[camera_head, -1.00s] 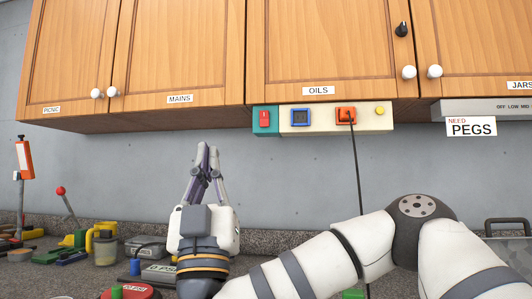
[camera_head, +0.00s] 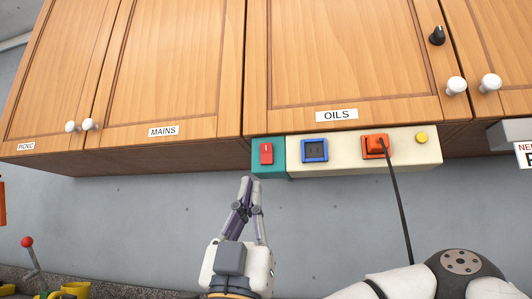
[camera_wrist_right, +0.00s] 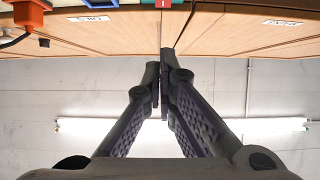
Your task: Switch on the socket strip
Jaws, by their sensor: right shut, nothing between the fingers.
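The socket strip (camera_head: 355,149) is mounted under the cabinet labelled OILS. Its left end is a teal block with a red rocker switch (camera_head: 266,153). My right gripper (camera_head: 249,184) points up, shut and empty, just below and slightly left of the switch. In the right wrist view its fingertips (camera_wrist_right: 160,58) meet below the red switch (camera_wrist_right: 163,3). Whether they touch the strip is unclear. My left gripper is not in view.
Wooden cabinets (camera_head: 180,80) with white knobs and a black knob hang above the strip. The black cord (camera_head: 399,205) hangs down right of my gripper. A red-topped lever (camera_head: 27,242) stands at lower left.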

